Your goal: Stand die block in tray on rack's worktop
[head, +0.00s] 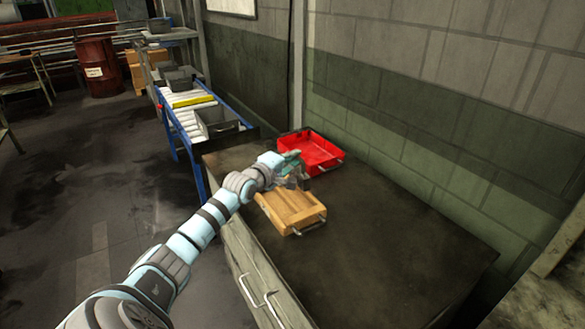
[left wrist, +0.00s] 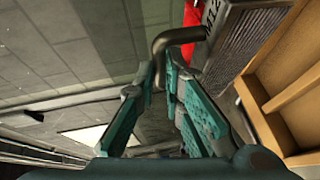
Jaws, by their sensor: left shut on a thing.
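My left gripper (head: 291,170) is over the worktop (head: 385,240), between the red tray and the wooden tray. In the left wrist view my left gripper (left wrist: 172,75) has its teal fingers shut on the bent grey handle (left wrist: 180,38) of the die block. The die block (left wrist: 250,42) is a dark metal block with raised lettering, tilted in that view and beside the wooden tray's wall (left wrist: 268,110). In the head view the block is small and mostly hidden by the gripper. I cannot tell whether it touches the worktop or a tray. My right gripper is not in view.
The red tray (head: 334,165) stands at the back of the worktop by the wall. The wooden tray (head: 318,218), with metal handles, is at its front edge. A roller conveyor (head: 183,115) with grey bins is at left. The worktop's right part is clear.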

